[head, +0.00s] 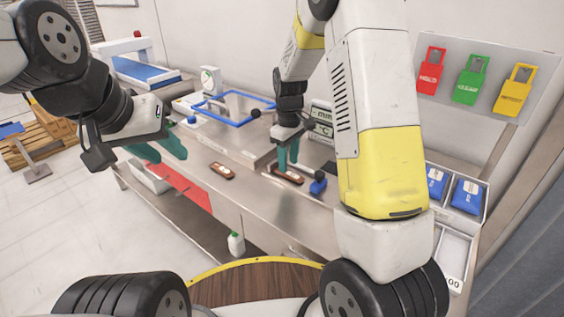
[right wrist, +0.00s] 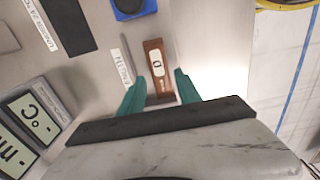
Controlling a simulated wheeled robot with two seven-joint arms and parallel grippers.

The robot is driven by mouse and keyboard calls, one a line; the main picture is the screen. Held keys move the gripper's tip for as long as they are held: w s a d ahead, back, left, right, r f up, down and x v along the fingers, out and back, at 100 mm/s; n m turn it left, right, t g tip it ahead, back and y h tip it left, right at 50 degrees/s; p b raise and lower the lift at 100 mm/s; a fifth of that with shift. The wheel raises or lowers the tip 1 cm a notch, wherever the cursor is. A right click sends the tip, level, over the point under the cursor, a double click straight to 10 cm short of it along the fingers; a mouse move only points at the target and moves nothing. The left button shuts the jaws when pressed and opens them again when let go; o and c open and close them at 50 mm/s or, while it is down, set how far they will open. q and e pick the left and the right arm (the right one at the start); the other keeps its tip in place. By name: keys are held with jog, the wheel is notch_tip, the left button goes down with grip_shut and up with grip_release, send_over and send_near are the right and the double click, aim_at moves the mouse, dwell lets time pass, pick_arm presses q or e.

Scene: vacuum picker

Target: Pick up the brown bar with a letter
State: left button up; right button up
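A brown bar (head: 288,175) lies on the steel table below my right gripper. In the right wrist view the brown bar (right wrist: 157,68) has a white label with a dark letter that looks like a D. My right gripper (head: 288,156) points down at this bar. In the right wrist view its teal fingers (right wrist: 160,88) are apart, one on each side of the bar's near end, with gaps. A second brown bar (head: 222,171) with a pale label lies to the left; its letter is too small to read. My left gripper (head: 164,150) is open and empty, left of the table.
A blue block with a dark knob (head: 318,186) stands close to the right of the bar. Bins with blue packs (head: 466,195) are at the right. Table between the bars is clear.

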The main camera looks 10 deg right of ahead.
aim_at(288, 174)
notch_tip(288, 174, down, 3)
jog(key=shift+f, duration=0.15)
jog(key=shift+c, duration=0.2)
grip_shut()
